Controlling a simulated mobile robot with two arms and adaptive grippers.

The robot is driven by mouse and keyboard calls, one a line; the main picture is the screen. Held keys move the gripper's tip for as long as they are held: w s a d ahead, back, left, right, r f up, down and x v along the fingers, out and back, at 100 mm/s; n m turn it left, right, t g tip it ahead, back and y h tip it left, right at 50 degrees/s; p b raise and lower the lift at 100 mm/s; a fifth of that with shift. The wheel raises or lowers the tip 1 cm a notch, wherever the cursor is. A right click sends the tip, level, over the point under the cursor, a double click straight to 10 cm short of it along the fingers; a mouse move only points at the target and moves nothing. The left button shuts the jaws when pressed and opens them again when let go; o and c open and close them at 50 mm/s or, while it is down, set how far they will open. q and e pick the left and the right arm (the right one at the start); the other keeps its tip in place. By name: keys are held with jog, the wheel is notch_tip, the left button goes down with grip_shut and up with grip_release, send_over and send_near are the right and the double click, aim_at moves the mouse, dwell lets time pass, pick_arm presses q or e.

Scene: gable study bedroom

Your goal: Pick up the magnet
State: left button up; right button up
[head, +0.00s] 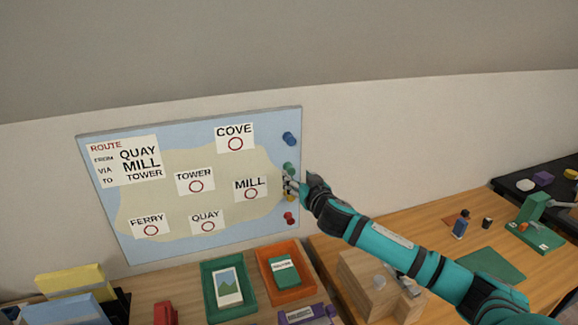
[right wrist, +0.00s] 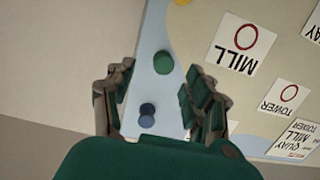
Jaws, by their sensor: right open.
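Several round magnets sit in a column on the right edge of a map board (head: 110,220): a blue magnet (head: 289,138), a green magnet (head: 288,168), a yellow one (head: 290,197) and a red one (head: 290,217). My right gripper (head: 287,185) is at this edge, just below the green magnet in the head view. In the right wrist view its jaws (right wrist: 157,72) are open, with the green magnet (right wrist: 163,62) between the fingertips and the blue magnet (right wrist: 147,115) nearer the palm. Neither visibly touches a finger. My left gripper is out of view.
The board carries paper labels, including MILL (head: 251,188) close to my gripper. Below stand a green tray (head: 208,290) with a picture card and an orange tray (head: 268,285). A wooden block (head: 360,280) lies under my right arm. The wall right of the board is bare.

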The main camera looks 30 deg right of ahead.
aim_at(292, 173)
jog(key=shift+w, duration=0.15)
jog(key=shift+w+r, duration=0.1)
jog(key=shift+w, duration=0.15)
jog(key=p+x, duration=0.2)
jog(key=x, duration=0.2)
jog(key=shift+w+a+f, duration=0.15)
jog(key=shift+w+f, duration=0.15)
jog(key=shift+w, duration=0.15)
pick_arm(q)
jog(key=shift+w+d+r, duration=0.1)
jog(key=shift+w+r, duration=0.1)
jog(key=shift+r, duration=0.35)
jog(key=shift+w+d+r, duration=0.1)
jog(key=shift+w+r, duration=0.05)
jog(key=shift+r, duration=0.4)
pick_arm(e)
jog(key=c, duration=0.9)
